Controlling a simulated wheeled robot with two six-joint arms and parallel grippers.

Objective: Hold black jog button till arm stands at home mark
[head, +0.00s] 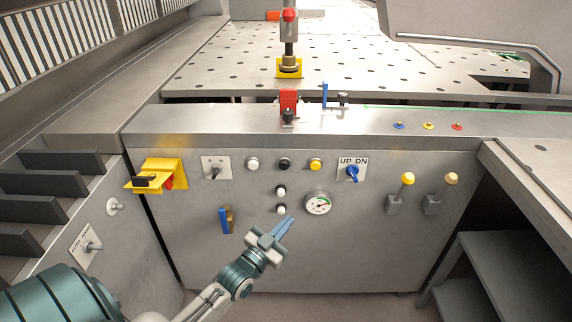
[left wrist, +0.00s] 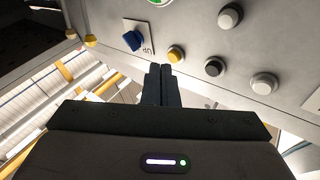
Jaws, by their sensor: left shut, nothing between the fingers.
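The black button (head: 284,163) sits in the panel's top row between a white button (head: 252,163) and a yellow button (head: 315,164). In the left wrist view the black button (left wrist: 214,67) lies right of the fingers, seen upside down. My left gripper (head: 289,220) is shut and empty, below the button rows in the head view. No contact with the button shows. An upright arm with a red knob (head: 289,15) stands on the perforated table, its brass foot (head: 289,65) at a yellow plate (head: 289,74). I cannot tell which mark is home. My right gripper is out of view.
Two stacked buttons (head: 281,190) and a gauge (head: 318,204) are near my left gripper. A blue UP/DN switch (head: 352,173) is right of the yellow button. A yellow bracket (head: 168,172) juts out at left; two levers (head: 407,180) stand at right.

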